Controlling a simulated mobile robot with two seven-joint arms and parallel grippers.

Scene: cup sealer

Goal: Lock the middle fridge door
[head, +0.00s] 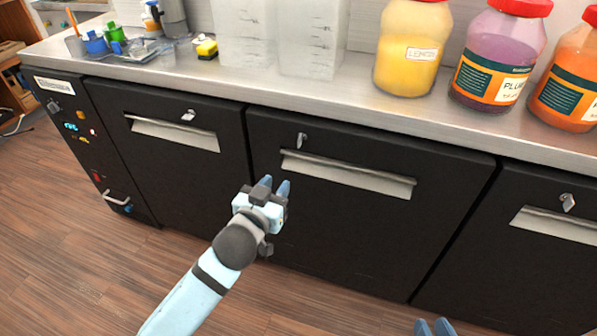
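The middle fridge door (345,215) is black and closed, with a long metal handle (350,174) near its top. A small silver key or lock lever (301,139) sits above the handle's left end and looks roughly upright. My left gripper (275,186) is in front of the door's left part, below and left of the lock and apart from it. Its two blue fingertips stand slightly apart with nothing between them. Only the fingertips of my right gripper (434,327) show at the bottom edge, and their opening is unclear.
The left door (160,165) and right door (520,255) are closed and have similar locks. A metal counter (330,97) above holds clear containers (312,38), jars (408,50) and a yellow sponge (207,47). The wooden floor in front is clear.

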